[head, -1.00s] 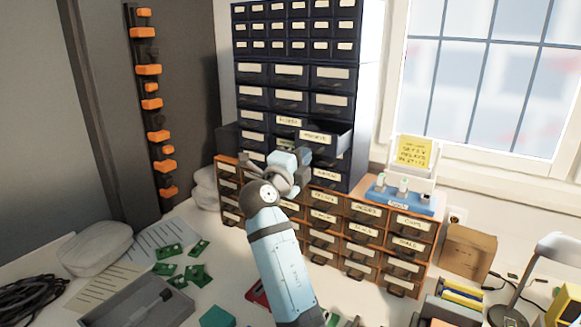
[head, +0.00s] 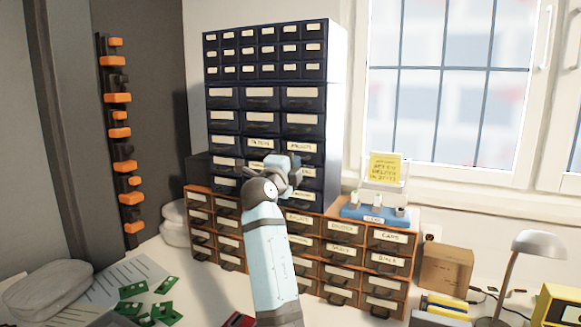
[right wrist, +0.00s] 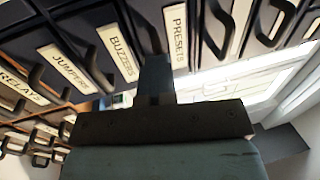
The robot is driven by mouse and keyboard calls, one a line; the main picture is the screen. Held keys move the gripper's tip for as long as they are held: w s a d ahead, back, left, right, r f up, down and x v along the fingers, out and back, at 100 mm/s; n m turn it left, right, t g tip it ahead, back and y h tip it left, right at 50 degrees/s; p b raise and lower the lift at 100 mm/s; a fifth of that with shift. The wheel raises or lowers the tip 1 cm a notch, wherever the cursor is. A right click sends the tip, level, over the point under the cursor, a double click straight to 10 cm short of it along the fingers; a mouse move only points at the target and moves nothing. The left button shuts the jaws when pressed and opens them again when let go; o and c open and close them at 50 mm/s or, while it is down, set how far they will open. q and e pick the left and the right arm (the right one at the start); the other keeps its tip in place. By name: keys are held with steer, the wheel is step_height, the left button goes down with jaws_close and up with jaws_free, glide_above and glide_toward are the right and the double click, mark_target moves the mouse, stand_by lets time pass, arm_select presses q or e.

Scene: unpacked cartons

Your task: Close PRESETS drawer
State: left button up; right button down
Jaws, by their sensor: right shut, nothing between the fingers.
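The PRESETS drawer label (right wrist: 175,35) is readable in the right wrist view, beside the BUZZERS label (right wrist: 118,50). In the head view, the upper right drawer (head: 300,147) near my gripper looks about flush with the dark cabinet front; its label is too small to read surely. My right gripper (head: 286,163) is shut and empty in front of the cabinet's lower right drawers. In the right wrist view its fingers (right wrist: 155,78) point at the drawer fronts between the BUZZERS and PRESETS labels. I cannot tell whether they touch. My left gripper is not in view.
An orange-brown drawer unit (head: 340,252) stands below and in front of the dark cabinet. A blue tray (head: 375,213) with small items sits on it. A cardboard box (head: 446,268) and a lamp (head: 538,243) stand right. Green boards (head: 133,290) lie left.

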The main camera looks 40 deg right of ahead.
steer(key=shift+d+r, duration=0.1)
steer(key=shift+r, duration=0.3)
steer(key=b+v, duration=0.1)
steer(key=v, duration=1.3)
steer(key=shift+f, duration=0.4)
